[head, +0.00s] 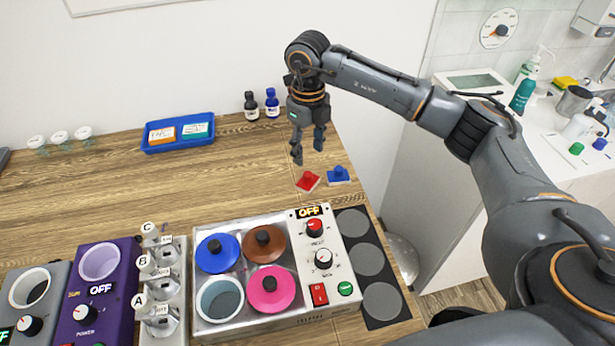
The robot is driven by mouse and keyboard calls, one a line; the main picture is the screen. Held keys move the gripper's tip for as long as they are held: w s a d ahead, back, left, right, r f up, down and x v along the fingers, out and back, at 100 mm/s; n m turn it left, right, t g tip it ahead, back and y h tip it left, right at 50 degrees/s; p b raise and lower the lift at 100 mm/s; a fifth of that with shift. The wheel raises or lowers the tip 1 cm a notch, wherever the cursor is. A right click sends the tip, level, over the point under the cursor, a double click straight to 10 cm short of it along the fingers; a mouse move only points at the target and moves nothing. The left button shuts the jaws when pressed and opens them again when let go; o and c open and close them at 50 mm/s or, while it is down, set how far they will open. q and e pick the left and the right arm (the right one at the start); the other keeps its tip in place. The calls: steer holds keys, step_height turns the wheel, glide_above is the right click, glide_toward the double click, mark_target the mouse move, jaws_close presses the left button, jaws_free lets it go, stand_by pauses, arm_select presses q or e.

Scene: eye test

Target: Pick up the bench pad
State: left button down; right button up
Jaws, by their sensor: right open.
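No thing is plainly marked as the bench pad, and I cannot tell which one it is. A small red block with a knob (308,182) and a small blue block with a knob (339,176) lie side by side on the wooden bench (240,183) near its right edge. A flat black strip with grey discs (378,322) lies at the front right. My right gripper (308,154) points down with its fingers apart and empty. In the picture it is just above the red and blue blocks, apparently not touching them. My left gripper is out of view.
A metal unit (252,322) with several round wells, coloured lids and a control panel stands at the front. A labelled rack (162,290) and a purple device (103,315) stand left of it. A blue tray (178,146) and dark bottles (251,106) stand behind. The bench middle is clear.

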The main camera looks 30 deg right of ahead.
mark_target(308, 174)
steer(key=f, duration=0.3)
steer(key=shift+w, duration=0.3)
steer(key=shift+f+p, duration=0.4)
steer(key=shift+f, duration=0.1)
steer(key=shift+d+f+p, duration=0.2)
steer(key=shift+f+p, duration=0.6)
steer(key=shift+f, duration=0.25)
step_height(308, 174, down, 3)
steer(key=shift+w+r, duration=0.1)
steer(key=shift+r, duration=0.05)
steer(key=c, duration=0.9)
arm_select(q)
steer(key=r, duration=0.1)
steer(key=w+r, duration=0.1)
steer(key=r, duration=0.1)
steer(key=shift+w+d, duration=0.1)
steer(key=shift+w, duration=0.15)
arm_select(e)
jaws_close()
